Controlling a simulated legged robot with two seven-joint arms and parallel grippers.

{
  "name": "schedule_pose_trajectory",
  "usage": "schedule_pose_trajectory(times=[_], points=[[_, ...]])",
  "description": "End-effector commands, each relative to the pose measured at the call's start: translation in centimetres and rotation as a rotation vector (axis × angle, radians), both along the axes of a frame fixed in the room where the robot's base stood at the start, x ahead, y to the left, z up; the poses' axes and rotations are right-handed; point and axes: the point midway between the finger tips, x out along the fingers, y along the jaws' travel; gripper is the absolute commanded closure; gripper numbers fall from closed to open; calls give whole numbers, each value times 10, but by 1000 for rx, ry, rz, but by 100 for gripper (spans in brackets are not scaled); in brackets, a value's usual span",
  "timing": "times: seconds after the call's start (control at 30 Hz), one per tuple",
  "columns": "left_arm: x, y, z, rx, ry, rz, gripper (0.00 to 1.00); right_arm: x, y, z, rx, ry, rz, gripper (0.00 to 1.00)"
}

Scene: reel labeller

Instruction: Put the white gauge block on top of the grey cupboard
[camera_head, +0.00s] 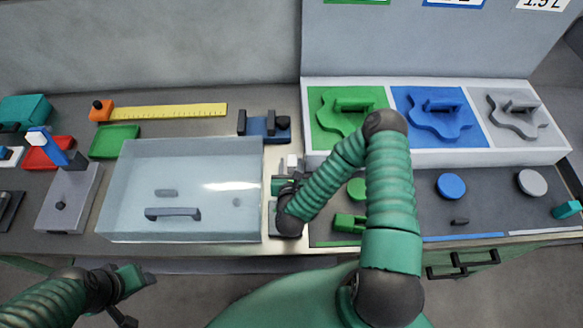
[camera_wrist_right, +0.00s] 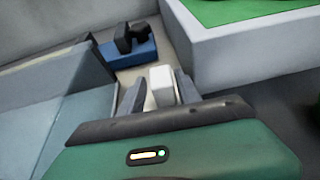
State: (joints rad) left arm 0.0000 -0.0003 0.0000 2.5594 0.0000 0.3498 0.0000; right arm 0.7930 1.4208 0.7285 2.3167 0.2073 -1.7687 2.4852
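The small white gauge block (camera_head: 292,162) stands on the pale strip of bench between the clear box and the green-blue-grey board. In the right wrist view the white block (camera_wrist_right: 162,86) lies between the two dark fingers of my right gripper (camera_wrist_right: 160,92), with a narrow gap at the left finger. The right gripper (camera_head: 289,178) is open, low beside the block; its fingers are partly hidden by the arm in the head view. A grey box with a dark round knob (camera_head: 70,200), apparently the cupboard, stands left of the clear box. My left gripper (camera_head: 137,284) is off the bench's front edge, seemingly empty.
The clear box (camera_head: 190,226) stands between the block and the grey box. A blue-and-black fixture (camera_head: 263,126) is behind the block. A blue lever with a white tip (camera_head: 48,146) rises behind the grey box. The raised board (camera_head: 440,157) walls the right side.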

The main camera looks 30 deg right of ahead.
Motion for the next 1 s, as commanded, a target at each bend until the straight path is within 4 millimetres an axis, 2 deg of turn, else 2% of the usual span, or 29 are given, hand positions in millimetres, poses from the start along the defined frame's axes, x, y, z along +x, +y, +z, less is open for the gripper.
schedule_pose_trajectory(times=[0.03,0.07,0.2,0.4,0.7,1.0], points=[[0,0,-13,0,1,0,48,7,-6,-12,-3,-3,-2,60],[0,0,-14,0,1,0,48,11,-10,-12,-3,-4,-2,60],[0,0,-16,0,1,0,48,22,-17,-16,0,-2,0,60],[0,0,-15,0,1,0,48,23,-18,-15,1,-1,1,60],[0,0,-15,0,1,0,48,23,-17,-15,0,0,1,99],[0,0,-15,0,1,0,48,23,-17,-15,1,-2,1,100]])
